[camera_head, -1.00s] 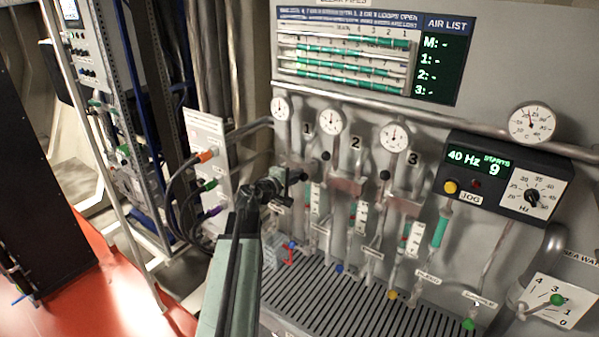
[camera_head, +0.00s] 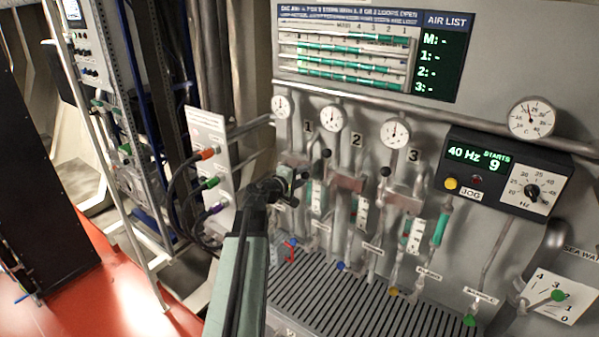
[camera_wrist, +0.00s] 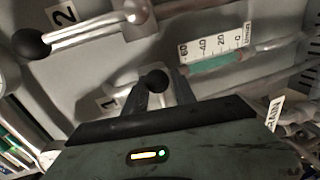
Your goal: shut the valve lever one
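Valve lever one shows in the wrist view as a black ball knob (camera_wrist: 153,81) on a pale metal fitting, beside the label "1" (camera_wrist: 108,102). My gripper (camera_wrist: 162,92) has its two dark fingers apart, one on each side of the knob. I cannot tell whether either finger touches it. In the head view my gripper (camera_head: 295,180) is at the left valve, below the label "1" (camera_head: 308,127). It hides most of lever one there.
Lever two's black knob (camera_head: 326,154) is close to the right of my gripper, and lever three's knob (camera_head: 385,172) is farther right. Gauges and pipes line the panel above. A slatted grey tray (camera_head: 350,305) lies below. Cable plugs (camera_head: 208,153) stick out at left.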

